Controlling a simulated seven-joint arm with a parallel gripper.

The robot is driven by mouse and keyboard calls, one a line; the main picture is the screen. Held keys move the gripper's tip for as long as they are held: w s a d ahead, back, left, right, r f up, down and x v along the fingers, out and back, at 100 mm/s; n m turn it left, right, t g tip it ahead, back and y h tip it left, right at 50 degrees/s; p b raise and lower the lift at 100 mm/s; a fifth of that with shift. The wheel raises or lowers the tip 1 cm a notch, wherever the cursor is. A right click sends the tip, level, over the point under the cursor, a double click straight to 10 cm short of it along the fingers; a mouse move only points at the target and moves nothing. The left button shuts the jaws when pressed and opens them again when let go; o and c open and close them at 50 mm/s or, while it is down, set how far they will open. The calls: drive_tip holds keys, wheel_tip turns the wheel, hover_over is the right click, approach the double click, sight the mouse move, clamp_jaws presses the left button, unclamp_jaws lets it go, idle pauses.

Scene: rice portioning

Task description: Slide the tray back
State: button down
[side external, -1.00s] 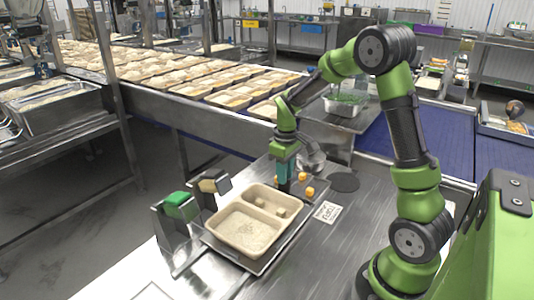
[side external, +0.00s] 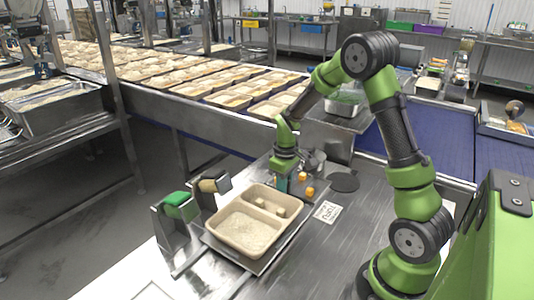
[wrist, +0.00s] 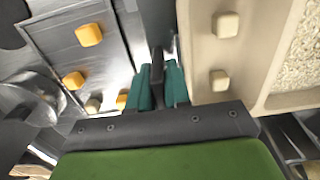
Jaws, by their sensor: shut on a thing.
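The beige tray (side external: 258,214) sits on a metal plate at the front of the table. It has a large compartment with rice and smaller ones, with pale cubes in at least one. In the wrist view, the tray (wrist: 263,82) is at the right. My gripper (side external: 283,184) points down at the tray's far edge, beside the tofu cubes. In the wrist view, its teal fingers (wrist: 160,78) are shut on a thin dark handle (wrist: 157,62), close beside the tray's wall. I cannot tell what the handle is attached to.
Orange cubes (side external: 304,177) lie right of my gripper; they also show in the wrist view (wrist: 89,35). A label card (side external: 327,212) and a dark disc (side external: 344,182) lie further right. Green-topped (side external: 180,206) and tan-topped (side external: 214,182) blocks stand left of the tray. The front right tabletop is clear.

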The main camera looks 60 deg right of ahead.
sight(260, 210)
drive_tip(key=a, duration=1.1)
drive_tip(key=shift+a+r, duration=0.1)
drive_tip(key=shift+a, duration=0.25)
drive_tip(key=c, duration=1.4)
unclamp_jaws()
drive_tip(key=shift+c, duration=0.2)
wheel_tip(260, 210, up, 17)
drive_tip(key=shift+d, duration=0.1)
